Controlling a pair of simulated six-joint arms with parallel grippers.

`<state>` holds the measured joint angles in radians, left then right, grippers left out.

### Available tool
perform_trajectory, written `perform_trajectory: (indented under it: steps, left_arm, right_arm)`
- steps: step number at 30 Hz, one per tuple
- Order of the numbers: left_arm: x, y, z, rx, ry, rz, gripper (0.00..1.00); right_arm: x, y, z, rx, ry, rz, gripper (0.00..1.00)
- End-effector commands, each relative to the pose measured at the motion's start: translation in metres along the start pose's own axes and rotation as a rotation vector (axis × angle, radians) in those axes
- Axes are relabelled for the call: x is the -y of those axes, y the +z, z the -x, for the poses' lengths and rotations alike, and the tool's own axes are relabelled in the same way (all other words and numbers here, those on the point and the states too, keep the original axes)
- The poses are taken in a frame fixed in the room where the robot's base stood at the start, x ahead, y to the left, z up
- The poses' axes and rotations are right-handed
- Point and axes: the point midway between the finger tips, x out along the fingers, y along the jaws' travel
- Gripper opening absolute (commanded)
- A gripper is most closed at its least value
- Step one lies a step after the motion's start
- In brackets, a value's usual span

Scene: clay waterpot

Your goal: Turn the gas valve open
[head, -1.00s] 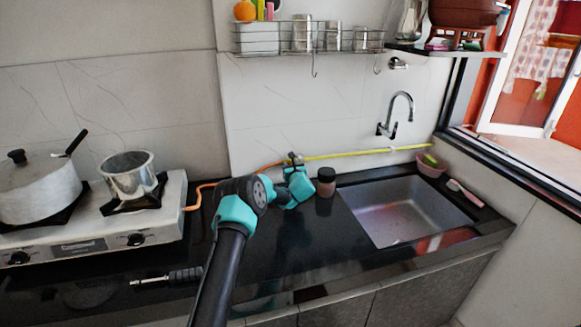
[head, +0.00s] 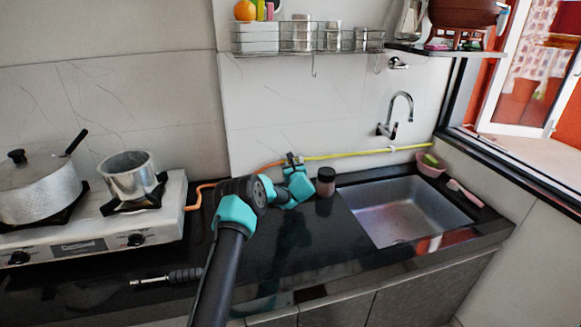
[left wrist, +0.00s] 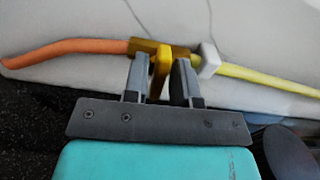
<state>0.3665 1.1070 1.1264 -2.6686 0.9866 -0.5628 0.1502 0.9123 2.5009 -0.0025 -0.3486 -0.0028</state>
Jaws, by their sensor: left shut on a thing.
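The gas valve (left wrist: 150,47) is a brass piece on the pipe along the back wall, between an orange hose (left wrist: 75,46) and a yellow pipe (left wrist: 265,80). Its yellow handle (left wrist: 160,68) points toward my left gripper (left wrist: 161,80). The gripper's two grey fingers are on either side of the handle and shut on it. In the head view my left gripper (head: 291,158) reaches the wall left of the dark jar and hides most of the valve. My right gripper is not in view.
A dark-lidded jar (head: 326,181) stands just right of my left gripper. The sink (head: 400,212) is further right. A gas stove (head: 160,213) with a pot (head: 128,176) stands at left. A screwdriver-like tool (head: 168,277) lies on the counter.

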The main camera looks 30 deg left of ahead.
Motion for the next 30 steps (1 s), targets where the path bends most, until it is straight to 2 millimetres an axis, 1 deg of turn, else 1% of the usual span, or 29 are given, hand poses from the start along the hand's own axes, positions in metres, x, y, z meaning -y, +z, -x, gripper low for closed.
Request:
perform_trajectory:
  steps: [5, 11, 30]
  left_arm:
    - [-0.0008, 0.0000, -0.0002, 0.000, 0.000, 0.096, 0.02]
    - [-0.0018, -0.0002, -0.0003, 0.000, 0.000, 0.254, 0.02]
    - [-0.0050, -0.0018, -0.0005, 0.001, 0.001, 0.861, 0.02]
  right_arm:
    - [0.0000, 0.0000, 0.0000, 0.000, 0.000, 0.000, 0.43]
    - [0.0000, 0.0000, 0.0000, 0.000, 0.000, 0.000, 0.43]
    - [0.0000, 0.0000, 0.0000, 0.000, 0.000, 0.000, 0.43]
